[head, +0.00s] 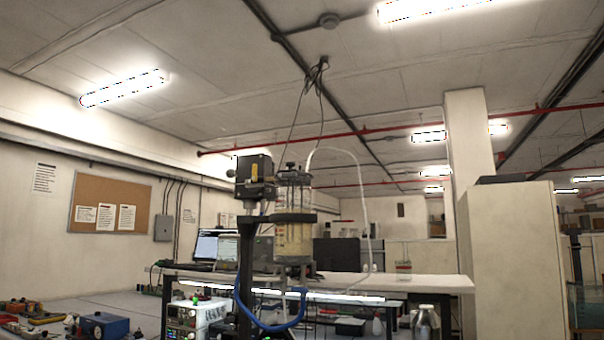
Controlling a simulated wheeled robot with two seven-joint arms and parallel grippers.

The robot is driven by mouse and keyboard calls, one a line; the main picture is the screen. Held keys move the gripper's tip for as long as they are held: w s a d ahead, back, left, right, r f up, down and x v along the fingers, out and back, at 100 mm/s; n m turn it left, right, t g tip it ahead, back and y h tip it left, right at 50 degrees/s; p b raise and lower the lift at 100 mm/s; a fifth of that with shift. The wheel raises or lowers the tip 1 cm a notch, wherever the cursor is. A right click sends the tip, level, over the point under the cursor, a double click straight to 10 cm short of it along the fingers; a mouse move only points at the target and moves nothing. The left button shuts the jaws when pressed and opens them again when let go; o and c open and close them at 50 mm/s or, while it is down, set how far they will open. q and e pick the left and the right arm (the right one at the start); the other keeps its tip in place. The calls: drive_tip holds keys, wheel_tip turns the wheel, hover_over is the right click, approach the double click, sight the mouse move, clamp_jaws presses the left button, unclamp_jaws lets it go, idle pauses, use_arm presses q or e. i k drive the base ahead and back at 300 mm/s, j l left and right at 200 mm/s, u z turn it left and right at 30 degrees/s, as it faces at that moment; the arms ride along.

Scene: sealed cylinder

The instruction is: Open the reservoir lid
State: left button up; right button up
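The reservoir is an upright clear cylinder (294,240) with pale yellowish contents, in the middle of the head view. Its dark lid (291,178) sits on top, with a small knob above it. The lid looks closed, but it is small in the picture. A dark ring clamp (285,218) goes around the cylinder and joins a black upright stand (246,265) on its left. A pale hose (352,157) arches from near the lid over to the right and down. Neither of my grippers is in view.
A black box with a yellow mark (256,176) tops the stand, close left of the lid. A blue hose (272,327) loops below. A white instrument (190,317) stands lower left. Cables hang above the lid.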

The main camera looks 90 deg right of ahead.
sight(291, 165)
drive_tip(key=l+z, duration=0.3)
drive_tip(key=z, duration=0.2)
drive_tip(key=l+z, duration=0.25)
drive_tip(key=z, duration=0.25)
drive_tip(key=i+l+z, duration=0.15)
drive_tip(key=z, duration=0.35)
drive_tip(key=i+l+z, duration=0.3)
drive_tip(key=l, duration=0.2)
drive_tip(key=i+l+z, duration=0.35)
drive_tip(key=i+l, duration=0.4)
drive_tip(key=i, duration=0.1)
